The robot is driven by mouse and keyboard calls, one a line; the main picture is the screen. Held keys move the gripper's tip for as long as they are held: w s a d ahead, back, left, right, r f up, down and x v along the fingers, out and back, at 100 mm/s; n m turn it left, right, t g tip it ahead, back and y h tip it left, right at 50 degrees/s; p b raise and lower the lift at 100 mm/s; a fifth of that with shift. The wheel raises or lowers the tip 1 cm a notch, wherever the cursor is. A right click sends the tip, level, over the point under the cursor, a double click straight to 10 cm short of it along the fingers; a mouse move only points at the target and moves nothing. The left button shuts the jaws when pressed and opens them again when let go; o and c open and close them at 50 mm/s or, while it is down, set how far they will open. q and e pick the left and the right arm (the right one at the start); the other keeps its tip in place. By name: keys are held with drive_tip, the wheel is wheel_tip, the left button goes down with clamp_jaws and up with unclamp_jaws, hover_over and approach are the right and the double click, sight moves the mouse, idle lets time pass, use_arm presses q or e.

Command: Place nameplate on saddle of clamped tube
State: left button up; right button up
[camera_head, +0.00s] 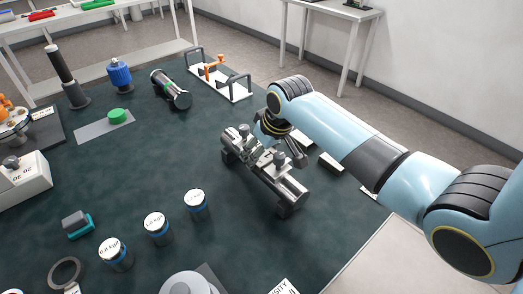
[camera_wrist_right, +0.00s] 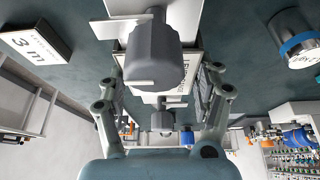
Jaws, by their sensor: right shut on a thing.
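The clamped tube (camera_head: 290,188) is a grey metal cylinder lying in a dark stand on the green mat, with clamp knobs along its top. My right gripper (camera_head: 272,146) is low over the middle of the tube. In the right wrist view my right gripper (camera_wrist_right: 163,82) is shut on the nameplate (camera_wrist_right: 189,64), a pale plate with dark lettering. A dark grey clamp knob (camera_wrist_right: 152,50) covers much of the plate. Whether the plate touches the saddle is hidden, and the saddle cannot be made out. My left gripper is not in view.
Several labelled weights (camera_head: 155,228) stand left of the tube. A dark cylinder (camera_head: 171,90) and a white rack with handles (camera_head: 219,84) lie behind it. White blocks (camera_head: 331,163) lie right of the tube. The mat (camera_head: 150,170) between weights and cylinder is clear.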

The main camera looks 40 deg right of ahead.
drive_tip(key=shift+f, duration=0.15)
drive_tip(key=o, duration=1.3)
drive_tip(key=p+v, duration=0.1)
drive_tip(key=v, duration=1.1)
